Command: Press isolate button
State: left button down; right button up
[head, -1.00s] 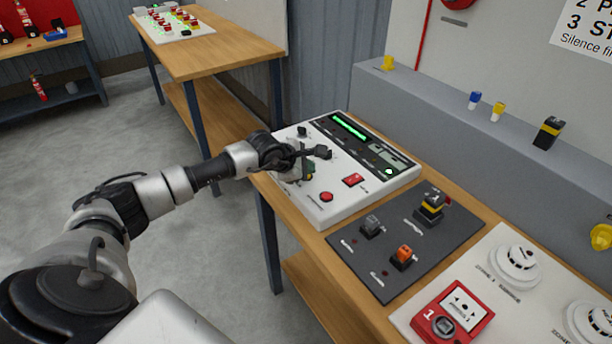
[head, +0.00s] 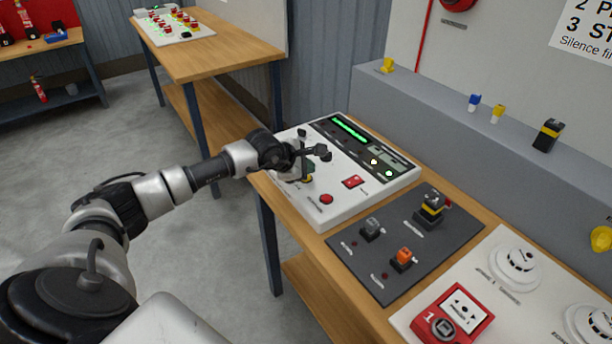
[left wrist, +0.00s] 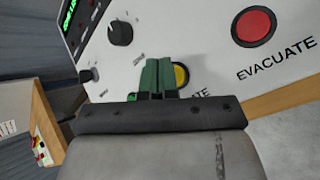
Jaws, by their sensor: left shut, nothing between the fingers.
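The white control panel (head: 345,202) lies on the wooden bench. My left gripper (head: 307,178) is over its near left part, fingers pointing down. In the left wrist view the green fingers (left wrist: 157,76) are shut together with nothing between them. A yellow round button (left wrist: 181,75) shows just beside and partly behind the fingers; its label is only partly readable. I cannot tell whether the fingertips touch it. The red EVACUATE button (left wrist: 254,26) is to the right of it and also shows in the head view (head: 326,199). My right gripper is not in view.
A black knob (left wrist: 120,31) is on the panel left of the fingers.

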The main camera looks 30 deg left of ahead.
pick_arm(q)
jog(key=shift+r, duration=0.25)
jog(key=shift+r+p, duration=1.25)
jog(key=shift+r, duration=1.2)
jog(key=shift+d, duration=0.15)
